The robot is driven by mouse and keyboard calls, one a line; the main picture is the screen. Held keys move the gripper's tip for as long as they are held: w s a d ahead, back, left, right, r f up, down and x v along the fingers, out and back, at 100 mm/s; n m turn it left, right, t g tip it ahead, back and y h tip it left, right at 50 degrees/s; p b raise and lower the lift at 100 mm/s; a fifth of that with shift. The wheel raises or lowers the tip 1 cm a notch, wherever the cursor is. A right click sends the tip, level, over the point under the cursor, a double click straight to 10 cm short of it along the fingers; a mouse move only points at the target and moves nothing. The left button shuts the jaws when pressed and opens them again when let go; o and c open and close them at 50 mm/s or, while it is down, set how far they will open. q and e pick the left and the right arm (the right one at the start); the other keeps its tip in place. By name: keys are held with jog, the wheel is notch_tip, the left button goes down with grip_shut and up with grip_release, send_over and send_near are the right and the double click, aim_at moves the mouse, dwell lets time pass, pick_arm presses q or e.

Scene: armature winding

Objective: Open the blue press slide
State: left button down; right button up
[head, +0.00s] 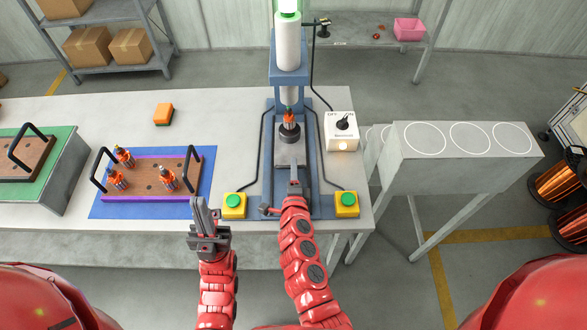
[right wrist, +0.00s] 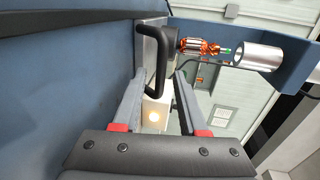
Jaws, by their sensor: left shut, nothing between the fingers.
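The blue press (head: 289,72) stands on the table at the centre of the head view. Its grey slide plate (head: 290,155) carries a dark round holder (head: 289,132) with an orange copper armature (head: 290,118) upright under the ram. My right gripper (head: 294,185) is at the front end of the slide. In the right wrist view its fingers (right wrist: 160,85) are apart, with the slide's black handle (right wrist: 155,62) just ahead and between them; I cannot tell contact. The armature (right wrist: 203,47) shows behind the handle. My left gripper (head: 203,215) is shut and empty near the table's front edge.
Two yellow boxes with green buttons flank the press, left (head: 234,206) and right (head: 346,205). A white switch box (head: 341,132) stands to the right. A wooden tray (head: 148,177) with several armatures lies on a blue mat (head: 205,160). An orange block (head: 163,114) lies behind it.

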grip_shut()
dwell(1.2)
